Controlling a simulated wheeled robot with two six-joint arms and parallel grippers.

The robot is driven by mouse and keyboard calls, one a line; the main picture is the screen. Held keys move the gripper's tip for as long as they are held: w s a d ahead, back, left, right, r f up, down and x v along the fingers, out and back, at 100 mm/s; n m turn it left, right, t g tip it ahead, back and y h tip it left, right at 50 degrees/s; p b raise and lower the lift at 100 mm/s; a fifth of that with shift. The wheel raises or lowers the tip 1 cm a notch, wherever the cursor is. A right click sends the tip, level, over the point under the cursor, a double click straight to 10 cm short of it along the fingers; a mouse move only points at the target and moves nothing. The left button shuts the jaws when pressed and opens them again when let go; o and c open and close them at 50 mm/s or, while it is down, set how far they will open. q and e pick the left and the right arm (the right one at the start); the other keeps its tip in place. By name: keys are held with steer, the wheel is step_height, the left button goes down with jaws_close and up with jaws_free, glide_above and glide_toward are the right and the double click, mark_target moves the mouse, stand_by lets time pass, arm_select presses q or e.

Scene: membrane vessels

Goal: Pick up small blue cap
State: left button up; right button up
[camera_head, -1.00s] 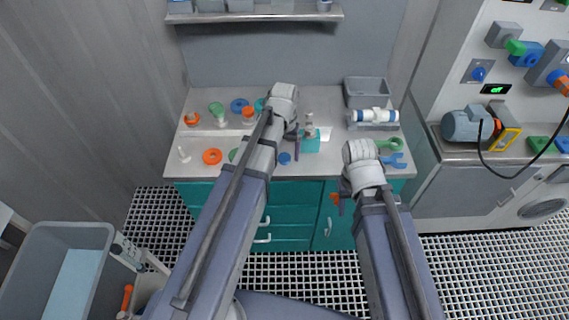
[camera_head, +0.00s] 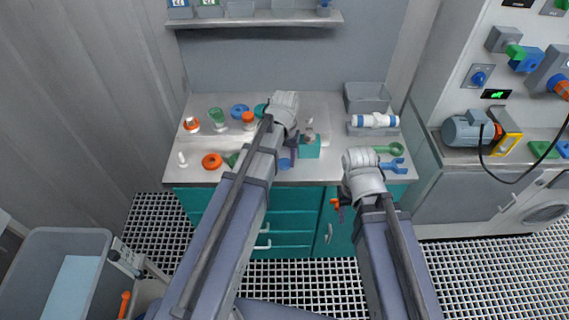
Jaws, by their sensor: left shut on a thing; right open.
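The small blue cap (camera_head: 286,163) is at the front middle of the bench top, just left of the teal block. My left gripper (camera_head: 291,150) reaches over the bench, its dark fingers pointing down at the cap. It is shut on the cap, though the arm and wrist partly hide the contact. My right gripper (camera_head: 341,209) is open and empty, low in front of the bench's front edge. Its fingers are mostly hidden by its own wrist.
A teal block (camera_head: 309,149) with a grey fitting stands right of the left gripper. Orange ring (camera_head: 212,161), green funnel (camera_head: 217,115) and blue ring (camera_head: 239,111) lie left. A grey bin (camera_head: 367,98), white-blue vessel (camera_head: 375,121), green wrench (camera_head: 388,149) and blue fork-ended tool (camera_head: 393,165) are right.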

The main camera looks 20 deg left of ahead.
mark_target(284, 162)
arm_select(q)
jaws_close()
steer(key=shift+r, duration=0.1)
arm_select(e)
steer(key=shift+r, duration=0.1)
arm_select(q)
step_height(284, 162, up, 10)
steer(key=p, duration=1)
arm_select(e)
step_height(284, 162, up, 10)
